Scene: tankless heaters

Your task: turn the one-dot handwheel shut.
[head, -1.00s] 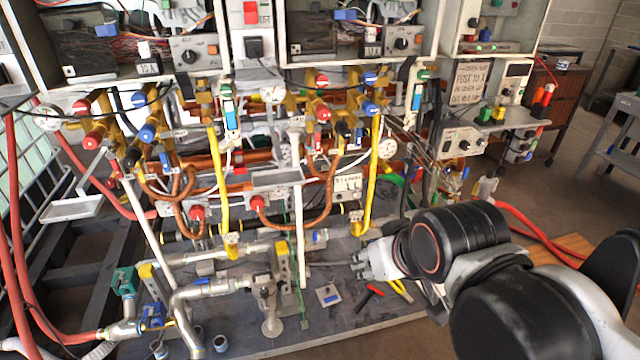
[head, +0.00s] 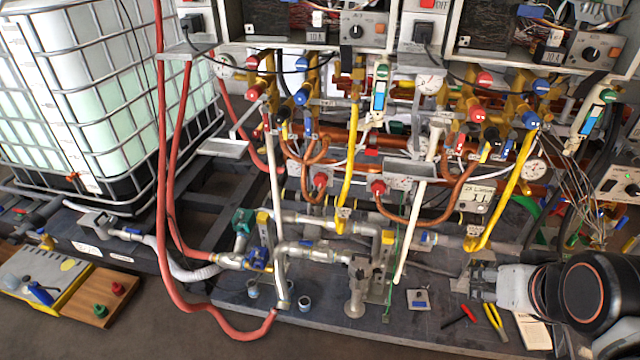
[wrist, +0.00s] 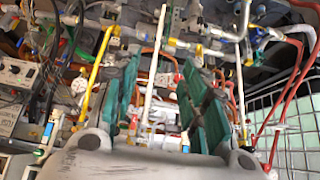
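Several handwheels are in the head view. Two red handwheels sit low on the pipework, a left one (head: 320,180) and a right one (head: 378,187). Higher up are a red knob (head: 254,92) and a blue knob (head: 302,97) on the left unit, and a red knob (head: 477,115) and a blue knob (head: 531,120) on the right unit. The dot marks are too small to tell which has one dot. My gripper (head: 476,282) is at lower right, apart from the handwheels. In the wrist view its green-padded fingers (wrist: 165,85) are spread, with nothing between them.
Yellow pipes (head: 352,135), white upright pipes (head: 275,190) and a grey pump-like fitting (head: 358,285) stand in front. Red hoses (head: 165,230) loop at left beside a caged white tank (head: 90,90). Pliers (head: 495,320) lie on the dark base near my gripper.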

